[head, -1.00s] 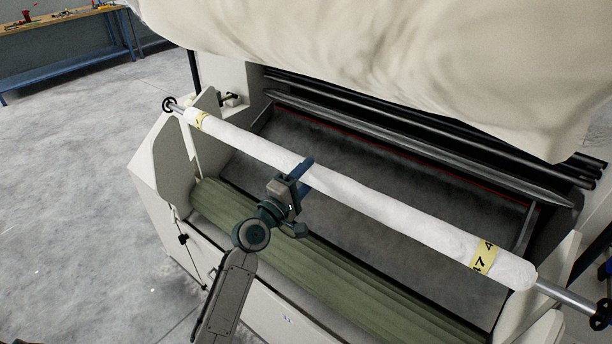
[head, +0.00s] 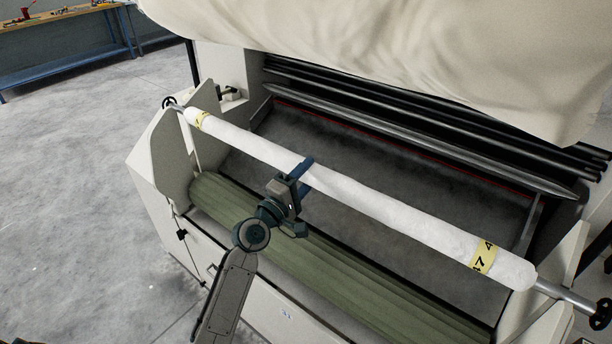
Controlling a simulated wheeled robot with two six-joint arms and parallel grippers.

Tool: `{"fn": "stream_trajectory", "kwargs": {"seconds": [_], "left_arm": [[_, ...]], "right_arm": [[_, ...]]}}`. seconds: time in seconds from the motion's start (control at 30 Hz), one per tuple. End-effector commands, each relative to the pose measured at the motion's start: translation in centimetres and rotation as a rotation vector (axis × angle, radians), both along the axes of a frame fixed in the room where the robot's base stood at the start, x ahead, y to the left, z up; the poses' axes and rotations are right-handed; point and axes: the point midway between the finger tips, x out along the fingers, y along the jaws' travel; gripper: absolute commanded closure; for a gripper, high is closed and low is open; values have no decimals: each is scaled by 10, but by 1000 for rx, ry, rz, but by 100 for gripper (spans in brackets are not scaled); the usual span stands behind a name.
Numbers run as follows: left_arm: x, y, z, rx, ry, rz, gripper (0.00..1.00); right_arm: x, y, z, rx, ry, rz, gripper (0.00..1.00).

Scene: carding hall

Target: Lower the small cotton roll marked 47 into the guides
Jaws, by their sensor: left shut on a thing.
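The small cotton roll (head: 380,205) is a long white cylinder with yellow bands marked 47, tilted across the head view from upper left to lower right. Metal shaft ends with black handwheels stick out at both ends. My left gripper (head: 297,180) is shut around its middle from the near side. The guides appear to be the pale side plates: the left plate (head: 172,158) and the right plate (head: 545,322). The shaft ends show near the plates' upper edges; I cannot tell whether they touch them. My right gripper is not in view.
A ribbed green roller (head: 330,262) lies below the cotton roll. Dark metal bars (head: 430,135) run behind it, and a large cream cotton lap (head: 400,50) hangs above. A workbench (head: 65,35) stands at the far left; the grey floor (head: 70,180) between is clear.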

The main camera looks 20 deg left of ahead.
Motion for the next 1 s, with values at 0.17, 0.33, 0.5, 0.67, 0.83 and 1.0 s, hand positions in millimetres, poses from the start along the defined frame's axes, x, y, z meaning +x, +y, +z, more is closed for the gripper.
{"fn": "stream_trajectory", "kwargs": {"seconds": [0.17, 0.33, 0.5, 0.67, 0.83, 1.0], "left_arm": [[0, 0, -9, -1, -6, 1, 100], [0, 0, -18, -2, -6, 1, 100], [0, 0, -27, -2, -6, 1, 100], [0, 0, -35, -2, -5, 1, 100], [0, 0, -44, -2, -6, 1, 100], [0, 0, -51, -2, -6, 1, 100]], "right_arm": [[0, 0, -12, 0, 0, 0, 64], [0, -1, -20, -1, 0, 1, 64], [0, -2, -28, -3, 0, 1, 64], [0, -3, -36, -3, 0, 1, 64], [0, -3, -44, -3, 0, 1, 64], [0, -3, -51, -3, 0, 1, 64]]}}
